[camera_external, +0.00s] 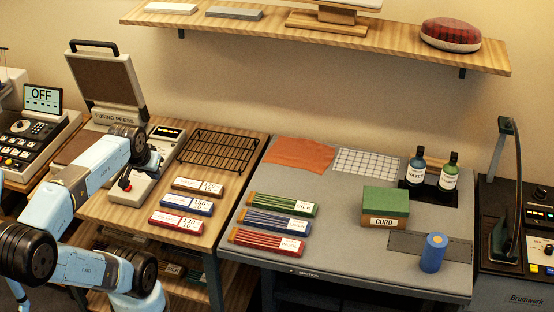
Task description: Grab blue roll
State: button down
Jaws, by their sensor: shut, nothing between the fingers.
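The blue roll (433,252) stands upright near the front right of the grey table (345,265). It is a short cylinder with a lighter, tan centre on top, beside a dark grey strip of cloth. My gripper (126,184) is far to the left of the roll, near the fusing press, and is shut with nothing in it. My arm reaches in from the left side of the picture.
A green-lidded cord box (386,205) stands behind the roll. Several labelled bundles (282,204) lie at the table's left. A shelf (330,35) runs above.

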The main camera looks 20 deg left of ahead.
grip_release()
jog(key=w+d+r+m+t+h, duration=0.1)
jog(key=w+d+m+h, duration=0.15)
jog(key=w+d, duration=0.7)
jog(key=w+d+f+t+h, duration=0.1)
jog(key=w+d+f, duration=0.1)
jog(key=w+d, duration=0.5)
jog(key=w+d+f+m+t+h, duration=0.1)
jog(key=w+d+h, duration=0.15)
jog(key=d, duration=0.85)
jog(key=w+d+f, duration=0.2)
jog(key=w+d, duration=0.3)
jog(key=d, duration=0.3)
jog(key=m+t+h, duration=0.4)
jog(key=m+h, duration=0.2)
jog(key=h, duration=0.1)
send_near(437, 243)
jog(key=x, duration=0.3)
jog(key=f+x, duration=0.1)
jog(key=x, duration=0.7)
jog(key=shift+w+a+f, duration=0.25)
jog(key=shift+w+f, duration=0.05)
jog(key=shift+w, duration=0.15)
